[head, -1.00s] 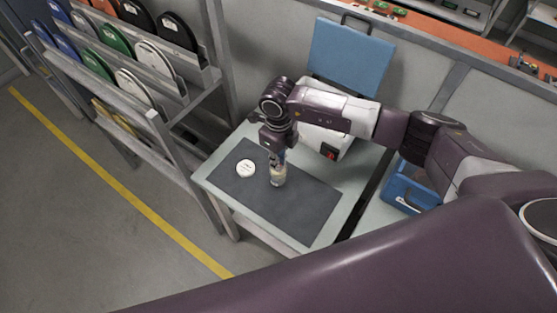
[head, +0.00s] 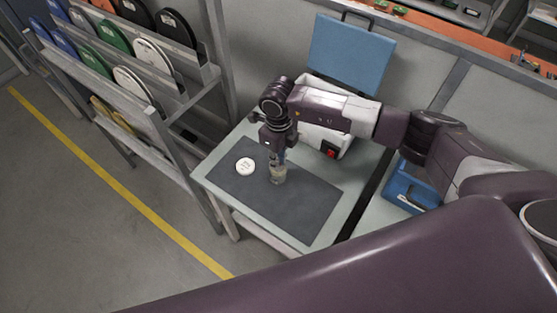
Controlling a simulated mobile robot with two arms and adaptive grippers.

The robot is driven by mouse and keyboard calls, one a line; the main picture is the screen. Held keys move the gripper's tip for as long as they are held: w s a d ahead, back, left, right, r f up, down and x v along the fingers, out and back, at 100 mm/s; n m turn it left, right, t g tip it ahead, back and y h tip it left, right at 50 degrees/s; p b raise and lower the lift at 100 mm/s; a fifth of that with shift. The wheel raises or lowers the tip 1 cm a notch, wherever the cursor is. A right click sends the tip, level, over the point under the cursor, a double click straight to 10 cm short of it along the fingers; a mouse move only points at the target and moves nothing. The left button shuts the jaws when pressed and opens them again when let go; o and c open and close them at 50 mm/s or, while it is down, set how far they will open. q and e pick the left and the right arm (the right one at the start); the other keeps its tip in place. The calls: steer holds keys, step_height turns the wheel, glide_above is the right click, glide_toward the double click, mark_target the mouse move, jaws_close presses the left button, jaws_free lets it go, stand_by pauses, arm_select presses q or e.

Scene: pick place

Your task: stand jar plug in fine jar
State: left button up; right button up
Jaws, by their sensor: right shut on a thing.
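The fine jar (head: 278,176) is a small clear glass jar standing upright on the dark mat of the small table. My right gripper (head: 277,157) points straight down right above the jar's mouth, its fingertips at the rim. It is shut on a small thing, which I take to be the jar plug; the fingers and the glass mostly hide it. I cannot tell how far it sits inside the jar. My left gripper is not in view.
A round white disc (head: 245,166) with dark print lies on the dark mat (head: 300,213), left of the jar. A white box with an open blue lid (head: 351,55) stands behind. A blue tray (head: 408,190) is at right. A rack of discs (head: 120,70) stands at left.

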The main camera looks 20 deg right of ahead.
steer(key=shift+s+f+b, duration=0.4)
steer(key=shift+f+b, duration=0.05)
steer(key=shift+f, duration=0.1)
stand_by(0.4)
steer(key=o, duration=0.8)
steer(key=shift+c, duration=0.2)
steer(key=shift+w+f, duration=0.1)
steer(key=shift+d, duration=0.1)
steer(key=shift+c, duration=1)
steer(key=shift+c, duration=0.6)
steer(key=shift+w, duration=0.15)
steer(key=shift+c, duration=0.2)
